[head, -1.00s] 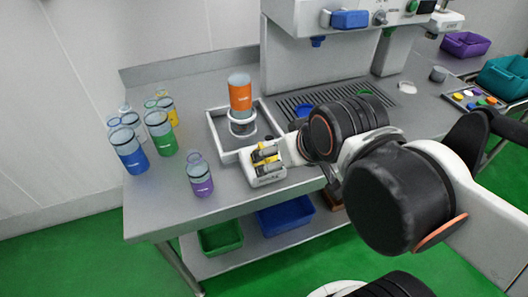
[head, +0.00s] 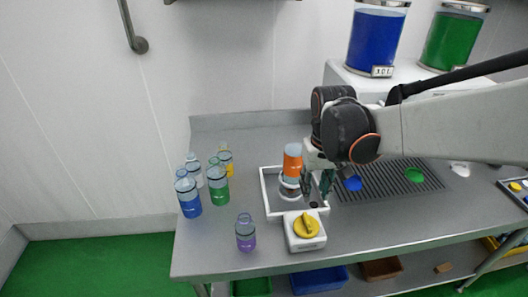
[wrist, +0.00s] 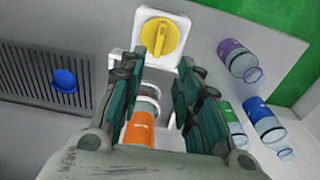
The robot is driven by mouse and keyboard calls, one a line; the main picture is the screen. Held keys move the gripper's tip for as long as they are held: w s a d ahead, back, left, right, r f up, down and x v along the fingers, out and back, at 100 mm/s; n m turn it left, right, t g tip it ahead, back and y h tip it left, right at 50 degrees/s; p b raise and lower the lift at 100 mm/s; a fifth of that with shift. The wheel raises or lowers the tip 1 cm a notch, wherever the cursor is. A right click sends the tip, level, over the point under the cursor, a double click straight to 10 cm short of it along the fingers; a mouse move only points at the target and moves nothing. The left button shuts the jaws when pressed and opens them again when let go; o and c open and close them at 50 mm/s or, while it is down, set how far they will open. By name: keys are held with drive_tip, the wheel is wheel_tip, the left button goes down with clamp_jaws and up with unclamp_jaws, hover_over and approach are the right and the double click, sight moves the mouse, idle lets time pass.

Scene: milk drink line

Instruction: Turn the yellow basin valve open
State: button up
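The yellow basin valve (head: 306,225) is a round yellow knob with a raised grip bar on a white box (head: 305,241) at the table's front edge. In the wrist view the yellow valve (wrist: 160,40) lies just beyond the fingertips, its bar slanting. My gripper (head: 320,195) is above the basin (head: 268,200), pointing down, behind the valve in the head view. In the wrist view my gripper (wrist: 170,70) has its two dark green fingers spread apart with nothing held. The fingers appear clear of the knob.
An orange-banded cup (head: 292,163) stands in the basin beside my gripper. A purple bottle (head: 245,232) stands left of the valve. Blue (head: 188,198) and green (head: 218,186) bottles stand farther left. A drip grate (head: 385,182) lies to the right.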

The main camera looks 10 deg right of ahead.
sight(307, 220)
drive_tip(key=shift+g, duration=0.3)
drive_tip(key=f+b, duration=0.1)
drive_tip(key=f, duration=0.3)
drive_tip(key=f+b, duration=0.1)
drive_tip(key=f, duration=0.4)
drive_tip(key=w+f+b, duration=0.1)
drive_tip(key=f, duration=0.4)
drive_tip(key=shift+f+b, duration=0.15)
drive_tip(key=shift+b, duration=0.25)
clamp_jaws()
